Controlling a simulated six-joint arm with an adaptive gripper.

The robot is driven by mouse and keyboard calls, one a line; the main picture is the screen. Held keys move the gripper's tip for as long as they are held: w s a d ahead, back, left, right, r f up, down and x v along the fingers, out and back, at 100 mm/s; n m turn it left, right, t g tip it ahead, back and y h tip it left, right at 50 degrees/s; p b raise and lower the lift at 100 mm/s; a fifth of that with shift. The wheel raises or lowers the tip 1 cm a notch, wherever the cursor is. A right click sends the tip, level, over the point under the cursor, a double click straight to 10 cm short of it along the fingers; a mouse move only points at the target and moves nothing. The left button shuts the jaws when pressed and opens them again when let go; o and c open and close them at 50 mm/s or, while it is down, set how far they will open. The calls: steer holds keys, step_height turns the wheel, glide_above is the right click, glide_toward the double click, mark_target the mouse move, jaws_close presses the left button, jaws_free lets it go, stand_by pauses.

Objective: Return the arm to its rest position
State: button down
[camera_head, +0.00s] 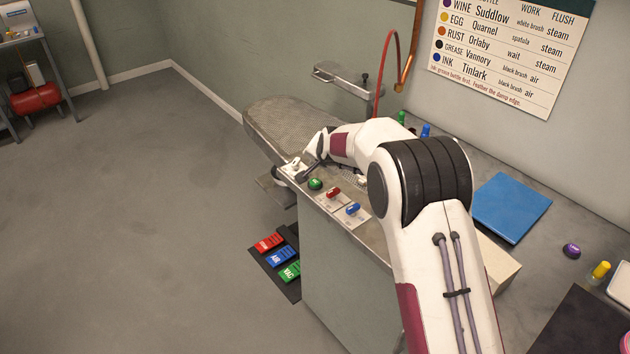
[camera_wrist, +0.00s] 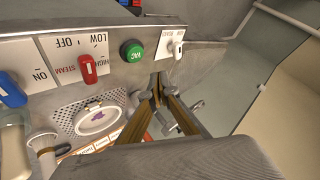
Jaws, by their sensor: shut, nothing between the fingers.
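My arm (camera_head: 440,270) rises from the lower right in the head view, bends at its elbow and reaches left over the steel workstation. My gripper (camera_wrist: 158,82) is shut and empty in the wrist view, its two fingers meeting at the tips. The tips are by the workstation's edge, close to the green VAC button (camera_wrist: 132,50) and the white switch (camera_wrist: 178,47). In the head view the gripper (camera_head: 303,174) is small and partly hidden by my wrist, near the same green button (camera_head: 315,183).
A red steam lever (camera_head: 333,192) and a blue lever (camera_head: 353,208) stand along the front panel. Behind are the grey pressing board (camera_head: 285,120) and a red hose (camera_head: 384,62). Coloured pedals (camera_head: 281,256) lie on the floor. A blue pad (camera_head: 511,207) is at right. Open floor is at left.

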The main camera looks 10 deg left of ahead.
steer(key=shift+r, duration=0.4)
steer(key=shift+s+d+r, duration=0.15)
steer(key=shift+d+r, duration=0.1)
steer(key=shift+r, duration=0.15)
steer(key=s+d+r+n+g+h, duration=0.1)
steer(key=s+d+r, duration=0.75)
steer(key=s, duration=0.25)
steer(key=s+d+r+n, duration=0.1)
steer(key=s+d+r, duration=0.6)
steer(key=s+r, duration=0.3)
steer(key=s+d+f+n, duration=0.1)
steer(key=s+d, duration=0.2)
steer(key=s, duration=0.8)
steer(key=s+d+f+n+g+h, duration=0.1)
steer(key=s+d, duration=0.2)
steer(key=s, duration=0.8)
steer(key=s+d+f+g+h, duration=0.1)
steer(key=s+d, duration=0.3)
steer(key=s, duration=0.7)
steer(key=shift+f+n, duration=0.4)
steer(key=shift+f, duration=0.2)
